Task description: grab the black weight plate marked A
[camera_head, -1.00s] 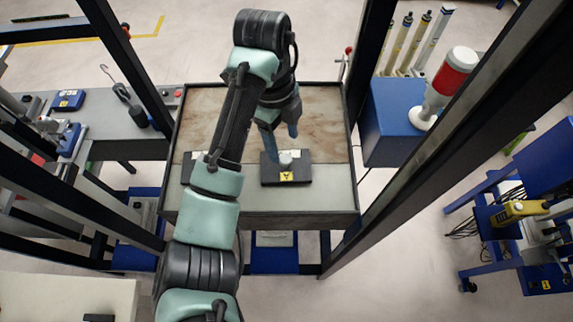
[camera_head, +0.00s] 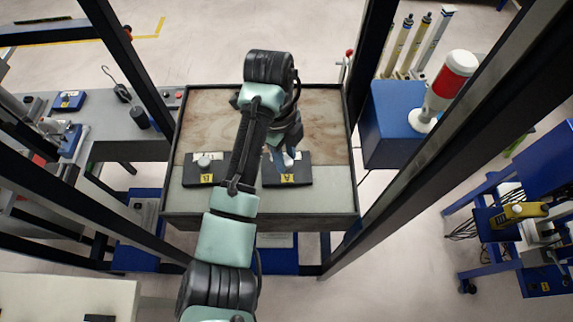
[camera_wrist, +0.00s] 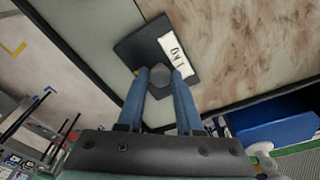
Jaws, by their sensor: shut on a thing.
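The black weight plate marked A (camera_head: 302,172) lies on the tray table, with a yellow A label on its front edge. In the wrist view my gripper (camera_wrist: 160,79) is closed around the knob. A second black plate marked B (camera_head: 205,178) lies to the left, partly behind my arm.
The tray table (camera_head: 325,205) has a raised dark rim and a brown-stained back half. Dark frame posts (camera_head: 372,45) stand on both sides. A blue box (camera_head: 395,150) with a red and white beacon (camera_head: 452,75) stands at right.

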